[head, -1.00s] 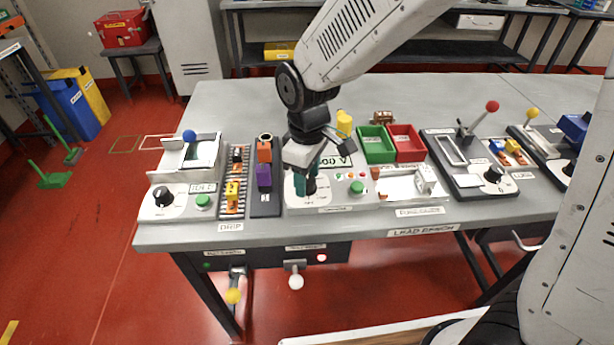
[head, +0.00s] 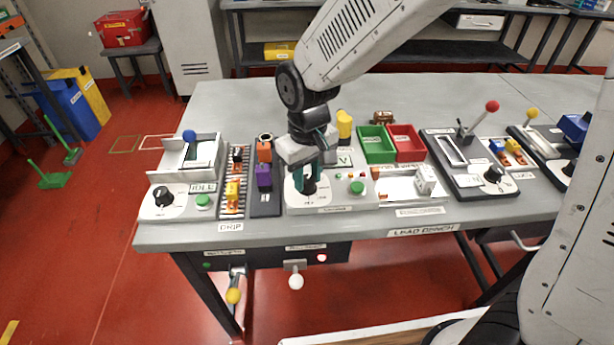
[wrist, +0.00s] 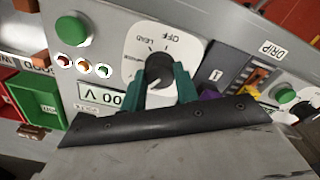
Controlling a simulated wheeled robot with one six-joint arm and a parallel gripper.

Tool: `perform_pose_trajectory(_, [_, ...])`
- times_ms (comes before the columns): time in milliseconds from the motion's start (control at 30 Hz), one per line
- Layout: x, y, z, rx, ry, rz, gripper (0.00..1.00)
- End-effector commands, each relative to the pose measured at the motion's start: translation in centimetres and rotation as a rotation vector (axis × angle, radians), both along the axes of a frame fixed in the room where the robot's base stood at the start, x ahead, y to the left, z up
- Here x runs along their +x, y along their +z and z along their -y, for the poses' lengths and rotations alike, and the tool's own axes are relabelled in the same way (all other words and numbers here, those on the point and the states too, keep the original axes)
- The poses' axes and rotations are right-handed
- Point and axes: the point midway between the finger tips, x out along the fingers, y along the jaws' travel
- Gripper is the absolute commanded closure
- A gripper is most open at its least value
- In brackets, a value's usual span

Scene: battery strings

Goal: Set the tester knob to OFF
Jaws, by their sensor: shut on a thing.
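The tester (head: 330,207) is a pale panel on the bench's front edge, with a white dial plate and a black knob (wrist: 160,69). In the wrist view, the dial plate (wrist: 139,45) carries the words OFF and LEAD and a third label partly covered by a finger. My gripper (wrist: 161,80) is shut on the knob, with a teal finger on each side of it. In the head view, my gripper (head: 307,183) reaches down onto the dial and hides most of the knob (head: 309,187). I cannot tell surely which mark the knob points to.
A green button (head: 357,188) and small lamps sit right of the dial. A display (wrist: 101,99) lies beside it. Green (head: 377,145) and red (head: 406,143) bins stand behind. A dark holder with orange and purple blocks (head: 264,176) is close on the left.

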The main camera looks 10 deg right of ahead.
Motion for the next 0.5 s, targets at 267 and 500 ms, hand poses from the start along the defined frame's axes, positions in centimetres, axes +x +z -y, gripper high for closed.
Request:
perform_pose_trajectory(267, [0.02, 0.04, 0.00, 0.000, -0.050, 0.001, 0.88])
perform_pose_trajectory(500, [0.03, 0.04, -0.01, 0.000, -0.385, 0.001, 0.88])
